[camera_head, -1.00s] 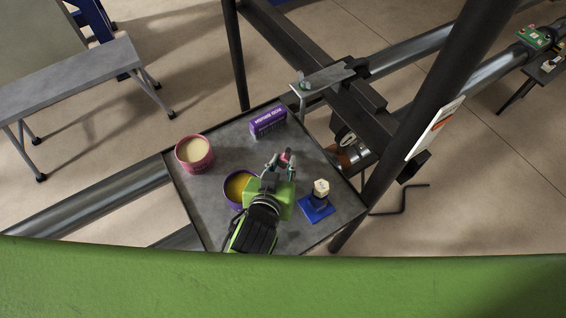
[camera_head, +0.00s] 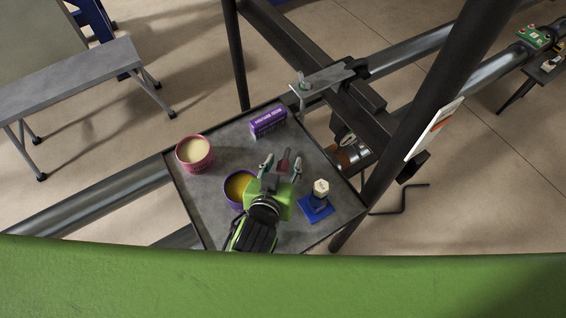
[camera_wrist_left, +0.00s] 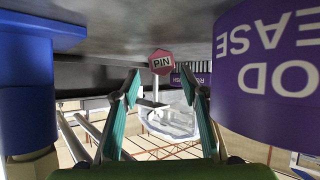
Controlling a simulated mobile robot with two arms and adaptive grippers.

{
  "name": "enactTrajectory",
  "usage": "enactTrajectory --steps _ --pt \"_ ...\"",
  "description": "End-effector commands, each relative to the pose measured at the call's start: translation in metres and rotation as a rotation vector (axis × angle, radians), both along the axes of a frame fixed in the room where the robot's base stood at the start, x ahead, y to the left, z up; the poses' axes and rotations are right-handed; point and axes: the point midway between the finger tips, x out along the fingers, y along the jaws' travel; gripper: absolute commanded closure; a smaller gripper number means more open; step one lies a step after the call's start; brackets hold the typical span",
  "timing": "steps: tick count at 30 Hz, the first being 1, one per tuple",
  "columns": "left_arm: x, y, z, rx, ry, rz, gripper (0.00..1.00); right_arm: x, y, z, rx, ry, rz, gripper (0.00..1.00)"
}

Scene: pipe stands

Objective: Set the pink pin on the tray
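The pink pin (camera_head: 284,160) lies on the grey tray (camera_head: 222,143), between the fingers of my left gripper (camera_head: 281,166). In the left wrist view, the pin's pink six-sided end with a "PIN" label (camera_wrist_left: 162,62) shows against the tray surface, which fills the top of that view. My left gripper is open in the left wrist view too (camera_wrist_left: 163,92), with a clear gap on both sides of the pin. Neither finger appears to touch it. My right gripper is not in view.
On the tray are a pink tin (camera_head: 195,154), a purple tin (camera_head: 229,199) close beside my left gripper, a purple box (camera_head: 268,121) and a blue-based stand (camera_head: 317,209). A dark post (camera_head: 430,110) rises at the tray's right side.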

Motion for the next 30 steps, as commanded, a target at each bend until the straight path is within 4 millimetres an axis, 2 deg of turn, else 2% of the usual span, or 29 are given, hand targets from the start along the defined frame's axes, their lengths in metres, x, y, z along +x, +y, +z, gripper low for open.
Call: enactTrajectory --steps 11,30 --pt "0.000 0.000 0.003 -0.001 -0.001 0.001 0.60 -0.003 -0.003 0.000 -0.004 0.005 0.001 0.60" --pt "0.001 0.000 0.035 -0.001 -0.002 0.001 0.60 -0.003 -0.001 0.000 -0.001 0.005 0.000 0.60"
